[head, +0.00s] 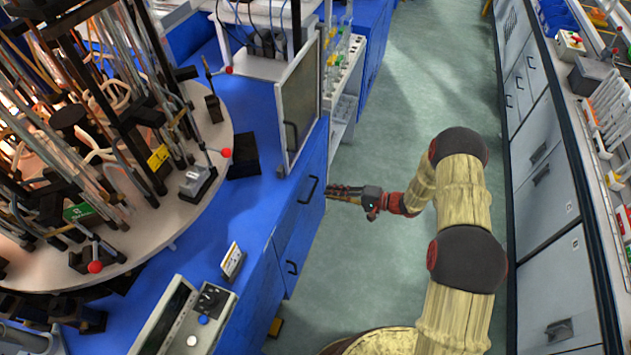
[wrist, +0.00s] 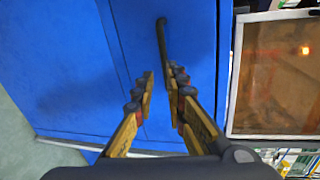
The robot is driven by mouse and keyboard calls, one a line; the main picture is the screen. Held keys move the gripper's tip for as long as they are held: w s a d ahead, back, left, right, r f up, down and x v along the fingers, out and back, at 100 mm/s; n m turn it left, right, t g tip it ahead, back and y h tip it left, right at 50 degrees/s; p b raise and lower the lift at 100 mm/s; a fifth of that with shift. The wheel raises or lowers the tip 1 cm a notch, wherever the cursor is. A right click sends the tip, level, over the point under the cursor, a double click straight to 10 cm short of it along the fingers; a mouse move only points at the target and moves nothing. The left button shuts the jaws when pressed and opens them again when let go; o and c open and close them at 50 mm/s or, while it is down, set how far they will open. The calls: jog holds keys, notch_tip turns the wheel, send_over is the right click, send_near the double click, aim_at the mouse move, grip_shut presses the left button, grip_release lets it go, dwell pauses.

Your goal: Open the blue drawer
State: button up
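The blue drawer front (head: 300,217) is on the side of the blue bench in the head view and looks flush with it. Its black bar handle (head: 308,190) faces the aisle. In the wrist view the drawer front (wrist: 195,40) fills the upper middle, and the dark handle (wrist: 162,42) runs down toward the gap between my fingertips. My gripper (head: 334,190) is just right of the handle in the head view. In the wrist view my gripper (wrist: 161,78) is open, its two fingers apart with nothing visibly held. Whether a fingertip touches the handle I cannot tell.
A second blue front with a black handle (head: 292,267) is nearer me. A framed panel (head: 299,100) stands on the bench above the drawer. Grey cabinets (head: 544,195) line the right side. The green floor (head: 400,110) between is clear.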

aim_at(313, 189)
jog(key=shift+n, duration=0.6)
jog(key=x, duration=0.2)
jog(key=b+x, duration=0.1)
jog(key=x, duration=0.2)
jog(key=b+x, duration=0.1)
jog(key=x, duration=0.1)
jog(key=shift+a+r, duration=0.3)
jog(key=shift+a, duration=0.2)
grip_shut()
jog(key=f+b+v, duration=0.1)
jog(key=f+v, duration=0.1)
jog(key=v, duration=0.9)
jog(key=d+f+b+v, duration=0.1)
jog(key=f+v, duration=0.2)
jog(key=v, duration=0.9)
jog(key=shift+s+d+f, duration=0.15)
jog(key=shift+s+d, duration=0.2)
